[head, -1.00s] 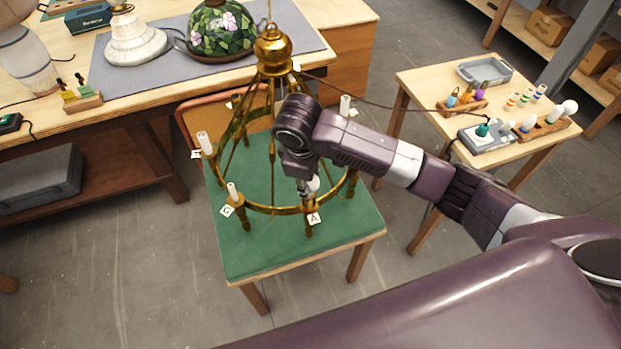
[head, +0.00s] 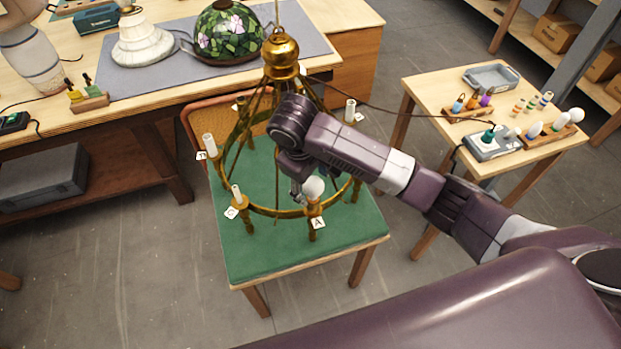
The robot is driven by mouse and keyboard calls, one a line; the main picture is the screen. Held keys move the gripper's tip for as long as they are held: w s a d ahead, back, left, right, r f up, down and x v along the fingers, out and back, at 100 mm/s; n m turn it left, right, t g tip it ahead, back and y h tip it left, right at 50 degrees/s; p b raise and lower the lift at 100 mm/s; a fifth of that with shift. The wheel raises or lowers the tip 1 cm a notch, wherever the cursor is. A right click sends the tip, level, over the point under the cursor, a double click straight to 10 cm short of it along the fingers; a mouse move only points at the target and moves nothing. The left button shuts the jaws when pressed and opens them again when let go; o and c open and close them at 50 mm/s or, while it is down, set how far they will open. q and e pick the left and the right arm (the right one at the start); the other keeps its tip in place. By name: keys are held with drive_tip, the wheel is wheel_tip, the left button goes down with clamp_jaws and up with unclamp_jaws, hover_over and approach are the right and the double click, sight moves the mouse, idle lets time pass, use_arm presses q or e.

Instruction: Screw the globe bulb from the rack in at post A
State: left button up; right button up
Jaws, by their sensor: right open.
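The brass ring chandelier (head: 265,212) stands on a green-topped table. A white globe bulb (head: 314,188) sits upright at the top of post A (head: 314,208), above the tag marked A; whether its thread is fully seated I cannot tell. My right gripper (head: 297,194) is open, just left of the bulb, and appears clear of it; its fingers are small and partly hidden by my wrist. The bulb rack (head: 546,137) on the side table at the right holds several bulbs, one of them round and white. My left gripper is not in view.
Other posts with white candle sleeves, such as post C (head: 236,192), surround my wrist. A cable runs from the chandelier to a grey device (head: 492,145) on the side table. A workbench with a stained-glass lamp (head: 229,33) stands behind.

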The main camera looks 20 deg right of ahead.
drive_tip(key=v, duration=1.1)
drive_tip(key=s+a+f+y, duration=0.5)
drive_tip(key=s+a+f, duration=0.3)
drive_tip(key=s+a, duration=0.1)
drive_tip(key=s+d+f+m+t+h, duration=0.1)
drive_tip(key=s+d+f+m, duration=0.25)
drive_tip(key=s+d, duration=0.45)
drive_tip(key=s+d+f+m+t+h, duration=0.15)
drive_tip(key=s+d+f, duration=0.3)
drive_tip(key=d, duration=0.45)
wheel_tip(320, 180, down, 31)
drive_tip(key=s+g+b, duration=0.1)
drive_tip(key=g+b, duration=0.1)
drive_tip(key=b, duration=0.5)
drive_tip(key=s+d+f+b, duration=0.1)
drive_tip(key=s+f+b, duration=0.2)
drive_tip(key=s+f, duration=0.6)
drive_tip(key=s+d+f+g+b, duration=0.1)
drive_tip(key=s+f+b, duration=0.3)
drive_tip(key=s+f, duration=0.5)
wheel_tip(320, 180, down, 7)
drive_tip(key=shift+s+d+f, duration=0.15)
drive_tip(key=shift+s+d, duration=0.05)
drive_tip(key=shift+d, duration=0.2)
drive_tip(key=shift+h, duration=0.25)
